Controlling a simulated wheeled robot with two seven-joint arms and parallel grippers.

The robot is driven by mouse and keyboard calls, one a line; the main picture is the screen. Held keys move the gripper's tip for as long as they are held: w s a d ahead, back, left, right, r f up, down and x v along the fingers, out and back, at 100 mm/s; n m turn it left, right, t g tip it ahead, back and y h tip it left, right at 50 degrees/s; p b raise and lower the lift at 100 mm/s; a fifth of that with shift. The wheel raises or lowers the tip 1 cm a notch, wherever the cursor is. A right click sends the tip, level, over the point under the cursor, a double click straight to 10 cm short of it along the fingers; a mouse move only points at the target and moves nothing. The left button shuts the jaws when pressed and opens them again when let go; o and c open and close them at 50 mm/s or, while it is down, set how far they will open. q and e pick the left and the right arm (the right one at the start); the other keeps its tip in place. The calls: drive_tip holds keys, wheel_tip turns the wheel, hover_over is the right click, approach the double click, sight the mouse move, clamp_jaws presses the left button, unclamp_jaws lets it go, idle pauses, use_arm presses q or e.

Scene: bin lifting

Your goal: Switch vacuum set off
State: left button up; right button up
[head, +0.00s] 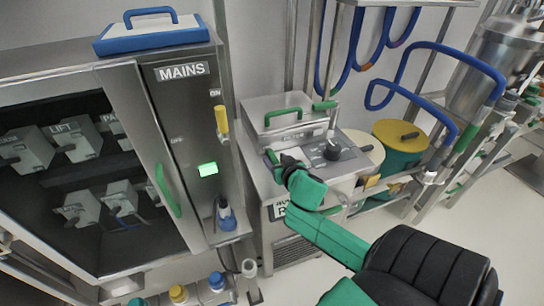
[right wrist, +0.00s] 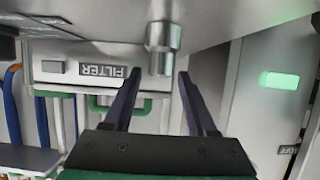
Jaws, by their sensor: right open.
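The vacuum set appears to be the steel cabinet (head: 251,172) in the middle of the head view, with a sloped top panel. My right gripper (head: 286,162) is over the panel's left part, left of the knob. In the right wrist view the right gripper (right wrist: 160,80) is open, and a metal stub (right wrist: 161,45) stands in line with the gap between its fingers. I cannot tell if they touch it. The fingers hide part of the panel. My left gripper is not in view.
The MAINS cabinet (head: 152,112) stands at left, with a yellow lever (head: 221,122) near ON and a lit green lamp (head: 208,169). Behind the panel is a FILTER box with a green handle (head: 283,114).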

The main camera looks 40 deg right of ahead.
sight(274, 158)
drive_tip(key=x, duration=0.3)
drive_tip(key=shift+w+d+f, duration=0.1)
drive_tip(key=shift+w, duration=0.15)
clamp_jaws()
idle(1.1)
